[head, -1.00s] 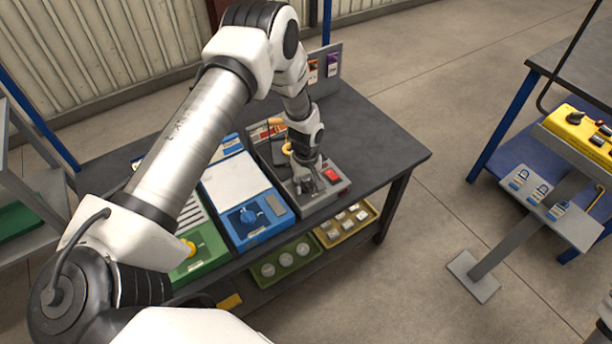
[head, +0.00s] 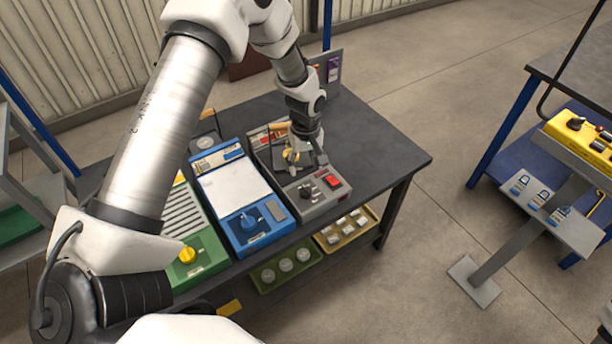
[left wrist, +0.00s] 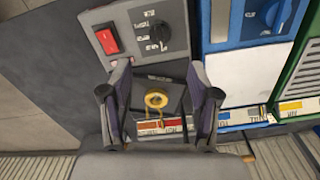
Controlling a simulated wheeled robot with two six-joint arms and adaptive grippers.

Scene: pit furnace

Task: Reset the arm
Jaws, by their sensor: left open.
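My left gripper (head: 305,158) is above the grey control box on the dark table in the head view. It points down with its fingers spread and nothing between them that I can see gripped. In the left wrist view the gripper (left wrist: 160,88) is open, and a yellow ring (left wrist: 156,99) on the box shows between its fingers. The grey box (head: 318,198) has a red rocker switch (head: 333,182) and a black knob (head: 306,191). The switch (left wrist: 107,41) and knob (left wrist: 157,33) also show in the left wrist view, beyond the fingertips. My right gripper is not in view.
A blue box (head: 252,228) and a green box (head: 205,258) stand left of the grey one. Yellow (head: 345,231) and green (head: 287,265) trays sit on the lower shelf. The table's right part (head: 385,150) is clear. A grey stand (head: 545,200) is at right.

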